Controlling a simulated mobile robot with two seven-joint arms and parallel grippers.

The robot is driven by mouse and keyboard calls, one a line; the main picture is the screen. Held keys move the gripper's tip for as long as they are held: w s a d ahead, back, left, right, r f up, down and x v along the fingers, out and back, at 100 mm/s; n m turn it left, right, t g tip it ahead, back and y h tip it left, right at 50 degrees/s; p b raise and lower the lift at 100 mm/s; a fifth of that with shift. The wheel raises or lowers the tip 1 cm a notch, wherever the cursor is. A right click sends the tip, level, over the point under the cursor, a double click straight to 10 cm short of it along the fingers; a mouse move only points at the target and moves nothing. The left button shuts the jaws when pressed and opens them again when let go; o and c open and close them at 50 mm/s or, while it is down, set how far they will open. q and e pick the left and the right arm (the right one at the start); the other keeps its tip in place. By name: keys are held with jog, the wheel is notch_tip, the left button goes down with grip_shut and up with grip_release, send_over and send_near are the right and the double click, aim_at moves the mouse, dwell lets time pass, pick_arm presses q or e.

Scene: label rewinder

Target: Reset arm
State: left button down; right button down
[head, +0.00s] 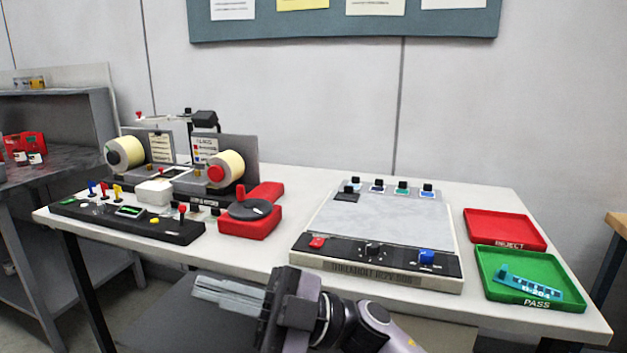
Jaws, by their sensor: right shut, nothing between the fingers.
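My right gripper (228,294) shows at the bottom middle of the head view, in front of the table's front edge. Its fingers point left and are shut with nothing between them. It touches nothing that I can see. My left gripper is not in view. The label rewinder (200,165) stands at the back left of the table, with two cream label rolls on it. A black control panel (130,222) with small levers lies in front of it. A red base with a black disc (250,212) sits to its right.
A flat grey-topped tester (385,225) with a red and a blue control fills the table's middle right. A red REJECT tray (503,213) and a green PASS tray (570,302) are at the right; a blue piece (527,284) lies in the green one. A dark shelf (70,105) stands left.

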jog(key=w+d+f+m+t+h+p, duration=0.1)
jog(key=w+d+f+m+t+h, duration=0.2)
jog(key=d+f+m+t+h, duration=0.5)
jog(key=w+d+f+m+t+h+p, duration=0.1)
jog(key=w+d+f+m+t+h, duration=0.25)
jog(key=d+f+m+t, duration=0.85)
jog(key=s+d+f+m+g+h+p, duration=0.1)
jog(key=s+d+f+m+g+h, duration=0.1)
jog(key=s+f, duration=0.6)
jog(key=s+d+f+m+g+h+p, duration=0.1)
jog(key=s+d+f+m+g+h, duration=0.1)
jog(key=s+d+f+m+h, duration=0.3)
jog(key=s+d+f+h, duration=0.2)
jog(key=s+d+f, duration=0.1)
jog(key=s+f, duration=0.1)
jog(key=shift+s+d+m+g, duration=0.15)
jog(key=shift+s+m+g, duration=0.15)
jog(key=shift+g, duration=0.1)
jog(key=shift+h, duration=0.25)
